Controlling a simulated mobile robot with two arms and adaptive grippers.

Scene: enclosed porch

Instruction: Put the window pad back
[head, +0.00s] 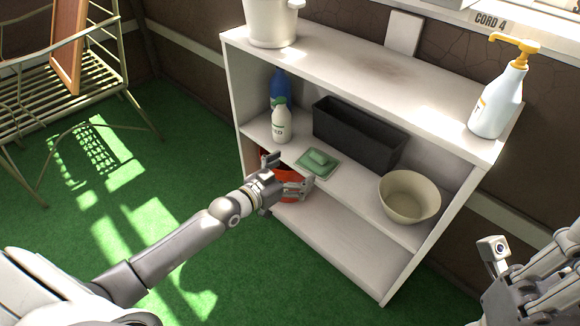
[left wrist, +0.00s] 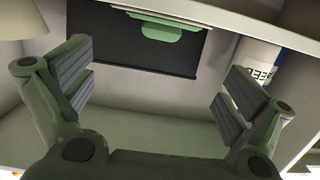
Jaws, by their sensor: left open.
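A small green pad (head: 318,157), which looks like the window pad, lies on a flat green dish (head: 305,169) on the middle shelf of the white shelf unit (head: 345,268). The pad also shows at the top of the left wrist view (left wrist: 160,33). My left gripper (head: 285,178) is open and empty at the front edge of the middle shelf, just in front of the dish and apart from the pad. In the left wrist view its fingers (left wrist: 157,88) are spread wide. My right gripper (head: 530,285) is partly in view at the lower right; its fingertips are unclear.
A black bin (head: 357,134) stands behind the dish. A white bottle (head: 281,125) and a blue bottle (head: 279,88) stand left, a beige bowl (head: 409,198) right. A red bowl (head: 287,197) sits below, partly hidden. A pump bottle (head: 498,98) and white pot (head: 271,24) stand on top.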

